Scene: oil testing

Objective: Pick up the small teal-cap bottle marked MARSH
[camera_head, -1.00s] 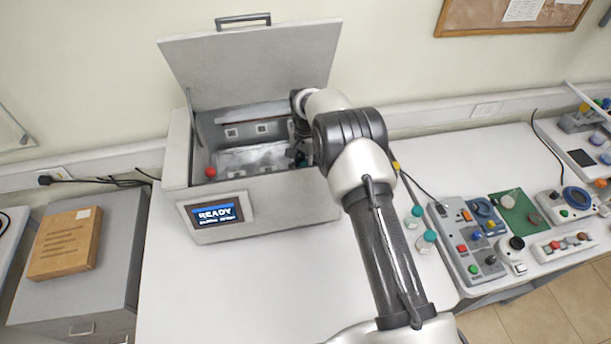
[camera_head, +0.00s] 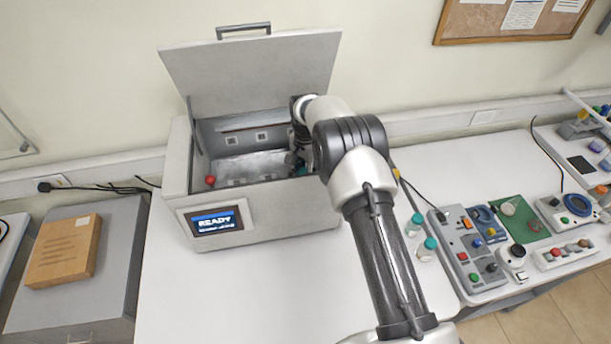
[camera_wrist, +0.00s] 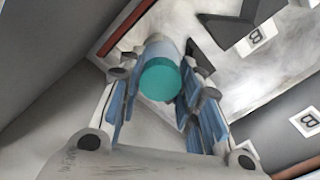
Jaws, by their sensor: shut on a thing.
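A small bottle with a teal cap (camera_wrist: 160,79) is between the blue-padded fingers of my gripper (camera_wrist: 164,68) in the wrist view. The fingers are shut on it, one on each side; its body is mostly hidden behind the cap, and no marking is readable. In the head view my gripper (camera_head: 298,160) is down inside the open grey box machine (camera_head: 265,215), at the right end of its cavity, largely hidden by my arm. Two other teal-cap bottles (camera_head: 415,223) (camera_head: 427,248) stand on the white table right of my arm; their labels are not readable.
The machine's lid (camera_head: 255,75) stands open behind the cavity; its walls are close around my gripper. A red knob (camera_head: 210,181) is at the cavity's left. Control boxes (camera_head: 470,250) and a green board (camera_head: 522,220) lie at right. The table (camera_head: 260,300) before the machine is clear.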

